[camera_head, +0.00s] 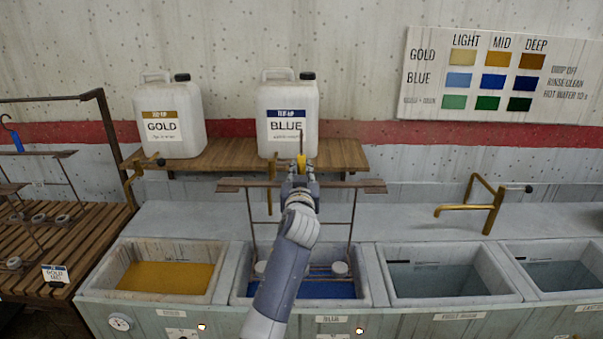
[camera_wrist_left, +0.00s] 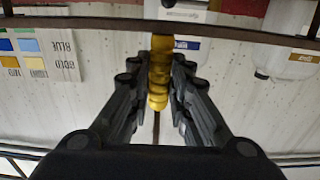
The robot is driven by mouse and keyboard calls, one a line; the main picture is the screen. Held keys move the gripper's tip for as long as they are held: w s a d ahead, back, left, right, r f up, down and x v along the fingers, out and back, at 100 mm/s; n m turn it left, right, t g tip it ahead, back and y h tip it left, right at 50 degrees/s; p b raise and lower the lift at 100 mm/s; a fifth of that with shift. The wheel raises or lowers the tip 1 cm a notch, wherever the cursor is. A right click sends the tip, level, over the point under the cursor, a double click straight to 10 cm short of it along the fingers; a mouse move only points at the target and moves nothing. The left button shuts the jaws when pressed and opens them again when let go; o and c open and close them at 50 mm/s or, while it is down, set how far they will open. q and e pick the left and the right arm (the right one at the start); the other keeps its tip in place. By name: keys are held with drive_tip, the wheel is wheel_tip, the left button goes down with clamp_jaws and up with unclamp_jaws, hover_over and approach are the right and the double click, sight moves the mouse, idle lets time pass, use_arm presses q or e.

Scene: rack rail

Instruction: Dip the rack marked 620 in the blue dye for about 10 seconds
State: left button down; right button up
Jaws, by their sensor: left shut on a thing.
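My left gripper (camera_head: 301,172) is shut on a yellow ribbed grip (camera_wrist_left: 159,75) at the top of a dark metal rack (camera_head: 350,186). The rack hangs upright over the blue vat (camera_head: 376,284), with its top bar above the vat and two thin legs reaching down inside the rim. White rolls (camera_head: 340,268) sit low on the rack, close to the blue dye (camera_head: 330,290). I cannot tell whether they touch the dye. My left arm hides the rack's middle, and no 620 mark is readable. My right gripper is not in view.
A gold vat (camera_head: 228,272) is to the left; two grey water basins (camera_head: 445,302) (camera_head: 562,294) are to the right. A brass tap (camera_head: 488,214) stands behind them. Jugs marked GOLD (camera_head: 168,115) and BLUE (camera_head: 287,105) stand on a shelf. Another rack (camera_head: 50,155) stands on slats at left.

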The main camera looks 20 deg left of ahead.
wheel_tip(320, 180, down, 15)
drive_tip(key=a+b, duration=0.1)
drive_tip(key=b, duration=1.3)
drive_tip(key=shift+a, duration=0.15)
idle(5.8)
